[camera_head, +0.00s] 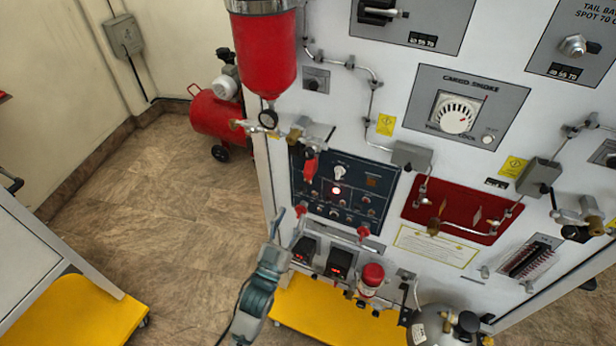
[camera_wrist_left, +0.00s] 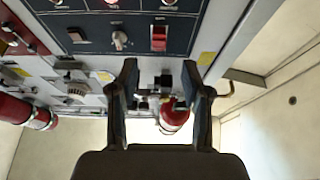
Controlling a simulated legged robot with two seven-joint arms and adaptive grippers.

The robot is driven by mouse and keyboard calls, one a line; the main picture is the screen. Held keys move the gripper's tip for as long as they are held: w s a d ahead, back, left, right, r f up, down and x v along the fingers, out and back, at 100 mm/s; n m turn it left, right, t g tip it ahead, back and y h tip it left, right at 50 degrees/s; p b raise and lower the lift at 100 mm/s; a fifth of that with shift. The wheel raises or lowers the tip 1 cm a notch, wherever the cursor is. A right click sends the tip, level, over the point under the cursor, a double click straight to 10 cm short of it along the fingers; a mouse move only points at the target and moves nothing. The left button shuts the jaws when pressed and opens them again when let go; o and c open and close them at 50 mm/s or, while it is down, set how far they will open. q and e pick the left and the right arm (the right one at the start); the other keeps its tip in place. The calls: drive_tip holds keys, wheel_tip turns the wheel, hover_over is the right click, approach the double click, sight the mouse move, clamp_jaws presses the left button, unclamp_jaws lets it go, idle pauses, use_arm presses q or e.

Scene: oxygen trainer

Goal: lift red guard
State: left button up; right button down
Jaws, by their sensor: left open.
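The red guard (camera_wrist_left: 158,38) is a small red cover on the dark blue switch panel (camera_wrist_left: 90,30), near the panel's corner in the wrist view. In the head view the red guard (camera_head: 311,168) shows at the panel's upper left, below brass fittings. My left gripper (camera_head: 290,214) is at the panel's lower left, below the guard and apart from it. In the wrist view its two fingers (camera_wrist_left: 160,75) are spread with nothing between them, and the guard appears just beyond the gap. My right gripper is in neither view.
A red cylinder (camera_head: 265,55) with a gauge and brass valve hangs above the panel's left side. Red-handled valves (camera_head: 363,233) and pipes stick out around the lower panel. A yellow base (camera_head: 330,310) lies below. Open floor (camera_head: 170,220) is to the left.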

sight(308, 176)
use_arm(q)
drive_tip(key=x, duration=1.2)
drive_tip(key=shift+w+d+p, duration=0.1)
drive_tip(key=shift+d+p, duration=0.05)
drive_tip(key=shift+p, duration=0.15)
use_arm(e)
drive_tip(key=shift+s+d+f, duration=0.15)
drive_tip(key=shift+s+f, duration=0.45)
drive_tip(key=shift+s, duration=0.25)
use_arm(q)
drive_tip(key=shift+f, duration=0.1)
clamp_jaws()
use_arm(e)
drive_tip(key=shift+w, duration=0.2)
